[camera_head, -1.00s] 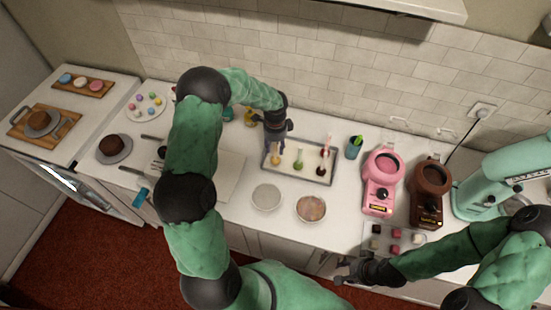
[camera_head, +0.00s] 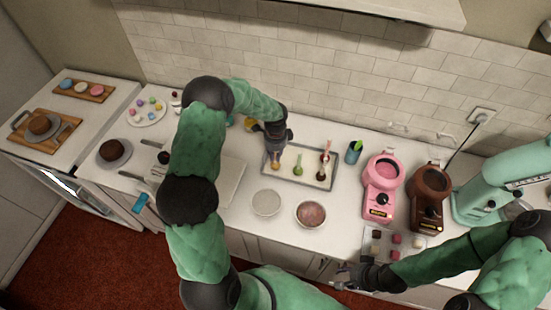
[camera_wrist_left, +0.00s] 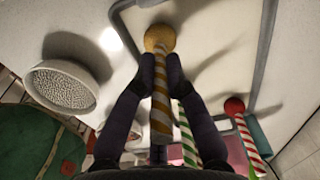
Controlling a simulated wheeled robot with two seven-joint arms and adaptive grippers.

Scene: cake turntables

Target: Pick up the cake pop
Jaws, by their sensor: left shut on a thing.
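A yellow cake pop (camera_wrist_left: 160,38) with a gold-and-white striped stick shows in the left wrist view. In the head view its ball (camera_head: 275,167) is at the left end of the metal tray (camera_head: 310,187). My left gripper (camera_head: 275,152) is above it, and its fingers (camera_wrist_left: 160,80) are shut on the striped stick close to the ball. Whether the ball touches the tray is unclear. A green cake pop (camera_head: 298,170) and a dark red one (camera_head: 322,174) stand to the right on the tray. My right gripper (camera_head: 346,275) is at the counter's front edge, too small to read.
Two bowls, one pale (camera_head: 266,202) and one with pinkish content (camera_head: 311,214), stand in front of the tray. A blue-green cup (camera_head: 354,152), a pink melter (camera_head: 381,185) and a brown melter (camera_head: 429,198) stand right of it. A white board (camera_head: 230,180) lies left.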

